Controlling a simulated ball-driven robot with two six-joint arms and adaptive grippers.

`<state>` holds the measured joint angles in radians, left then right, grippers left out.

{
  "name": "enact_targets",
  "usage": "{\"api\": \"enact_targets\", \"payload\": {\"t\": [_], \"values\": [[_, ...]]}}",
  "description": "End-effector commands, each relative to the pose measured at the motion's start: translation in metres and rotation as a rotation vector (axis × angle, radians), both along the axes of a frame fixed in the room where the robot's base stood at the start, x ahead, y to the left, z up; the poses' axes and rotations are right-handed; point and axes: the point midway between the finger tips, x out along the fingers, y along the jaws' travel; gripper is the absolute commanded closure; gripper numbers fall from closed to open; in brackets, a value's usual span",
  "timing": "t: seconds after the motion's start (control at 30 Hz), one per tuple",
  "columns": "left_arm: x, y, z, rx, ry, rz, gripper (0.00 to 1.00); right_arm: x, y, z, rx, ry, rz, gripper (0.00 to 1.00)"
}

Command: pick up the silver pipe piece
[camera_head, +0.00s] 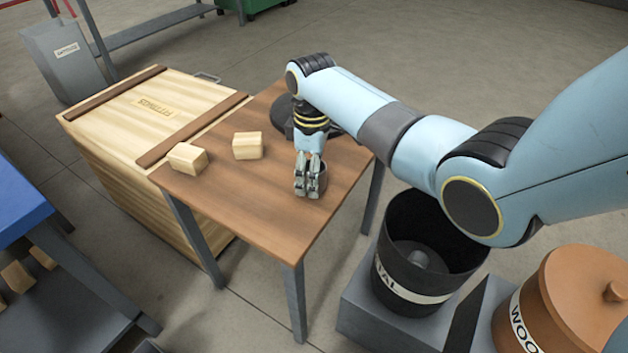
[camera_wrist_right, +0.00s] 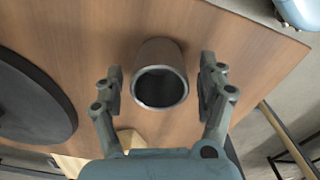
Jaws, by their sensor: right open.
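The silver pipe piece (camera_wrist_right: 161,58) is a short hollow grey cylinder on the brown wooden table (camera_head: 260,205). In the right wrist view its open end faces the camera and it lies between the two fingers. In the head view the pipe piece (camera_head: 322,180) is mostly hidden behind the fingers. My right gripper (camera_head: 308,190) is open over the pipe piece near the table's right side. It also shows in the right wrist view (camera_wrist_right: 162,85), with a finger on each side and visible gaps to the pipe. My left gripper is not in view.
Two pale wooden blocks (camera_head: 187,158) (camera_head: 248,146) sit on the table, left of the gripper. A dark round object (camera_head: 283,113) stands at the table's back. A wooden crate (camera_head: 150,112) adjoins the table. A black metal bin (camera_head: 405,285) and a brown lidded wood bin (camera_head: 580,300) stand at right.

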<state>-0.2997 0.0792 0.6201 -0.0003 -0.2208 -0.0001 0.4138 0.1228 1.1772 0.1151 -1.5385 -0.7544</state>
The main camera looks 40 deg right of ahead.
Motion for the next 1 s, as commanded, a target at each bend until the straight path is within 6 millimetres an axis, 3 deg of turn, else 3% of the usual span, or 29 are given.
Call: {"api": "enact_targets", "payload": {"t": [0.17, 0.63, 1.0], "values": [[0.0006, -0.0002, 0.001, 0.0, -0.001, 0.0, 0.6, 0.0007, 0.0001, 0.0018, 0.0, -0.001, 0.0, 0.28], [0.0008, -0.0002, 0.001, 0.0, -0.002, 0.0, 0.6, 0.0004, 0.0001, 0.0018, 0.0, -0.001, 0.0, 0.9], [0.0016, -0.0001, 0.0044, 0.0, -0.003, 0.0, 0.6, 0.0011, 0.0, 0.0094, 0.0, -0.003, 0.0, 0.9]]}}
